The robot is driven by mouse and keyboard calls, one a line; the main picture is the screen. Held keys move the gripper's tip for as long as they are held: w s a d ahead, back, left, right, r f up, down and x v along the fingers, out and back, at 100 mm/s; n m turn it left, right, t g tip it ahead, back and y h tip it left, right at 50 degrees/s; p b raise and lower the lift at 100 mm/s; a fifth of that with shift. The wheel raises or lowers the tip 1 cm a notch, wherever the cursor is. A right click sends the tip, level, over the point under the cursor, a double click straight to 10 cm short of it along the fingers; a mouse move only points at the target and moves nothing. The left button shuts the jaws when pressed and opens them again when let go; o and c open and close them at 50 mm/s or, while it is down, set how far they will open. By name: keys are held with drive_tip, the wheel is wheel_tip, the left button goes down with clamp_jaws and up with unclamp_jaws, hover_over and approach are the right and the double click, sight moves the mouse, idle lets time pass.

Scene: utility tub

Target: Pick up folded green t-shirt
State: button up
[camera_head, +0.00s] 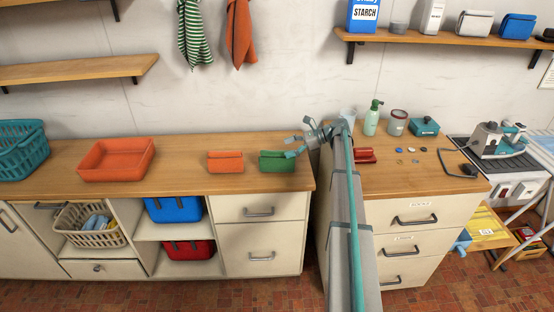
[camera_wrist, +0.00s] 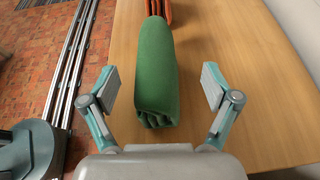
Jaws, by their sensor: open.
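The folded green t-shirt (camera_head: 277,164) lies on the wooden counter near its right end. In the wrist view the green t-shirt (camera_wrist: 156,75) is a long rolled-looking bundle, its near end between and slightly beyond my fingers. My gripper (camera_wrist: 161,86) is open and empty, with one finger on each side of the shirt and clear gaps to both. In the head view my gripper (camera_head: 296,146) is just above and right of the shirt. Whether the fingertips are level with the shirt cannot be told.
A folded orange cloth (camera_head: 225,161) lies left of the green shirt. An orange tray (camera_head: 117,159) stands farther left on the counter (camera_head: 188,182). A red item (camera_head: 365,155) and bottles are on the right-hand cabinet. The counter between tray and orange cloth is clear.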

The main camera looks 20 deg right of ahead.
sight(283, 148)
drive_tip(key=shift+p+x, duration=0.55)
drive_tip(key=shift+x, duration=1.4)
drive_tip(key=c, duration=1.2)
drive_tip(key=shift+c, duration=0.9)
drive_tip(key=shift+r, duration=0.15)
